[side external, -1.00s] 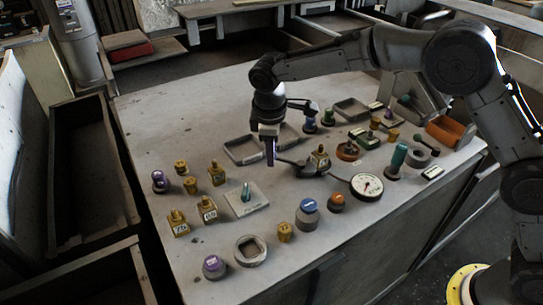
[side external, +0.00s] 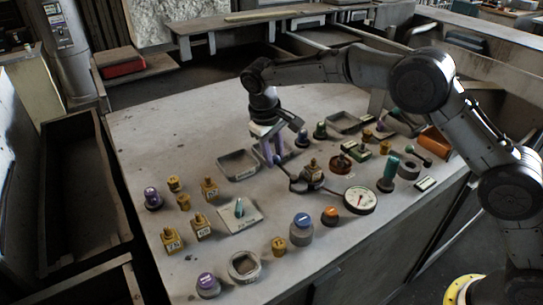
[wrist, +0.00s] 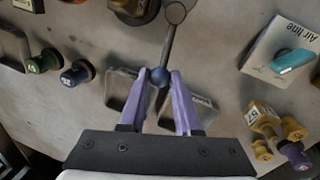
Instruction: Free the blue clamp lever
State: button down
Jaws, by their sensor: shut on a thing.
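The blue clamp lever shows in the wrist view as a blue ball knob (wrist: 160,76) on a thin dark rod (wrist: 169,45). The dark arm of the lever (side external: 288,178) runs from the fingertips toward a brass block (side external: 312,172). How the lever joins at that end is too small to tell.
A grey tray (side external: 238,176) lies left of my gripper. The dial gauge (side external: 360,200) and blue-topped knob (side external: 302,222) stand nearer the front. The Air line plate (side external: 252,222) with its teal handle lies front left. The table's back left is clear.

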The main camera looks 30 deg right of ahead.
jog(key=shift+d, duration=0.15)
dwell(0.3)
jog(key=c, duration=0.6)
grip_release()
jog(key=a+r, duration=0.1)
jog(key=r, duration=0.8)
jog(key=a+r, duration=0.1)
jog(key=r, duration=0.3)
jog(key=shift+s+a+r, duration=0.2)
jog(key=shift+a+r, duration=0.15)
jog(key=shift+d, duration=0.1)
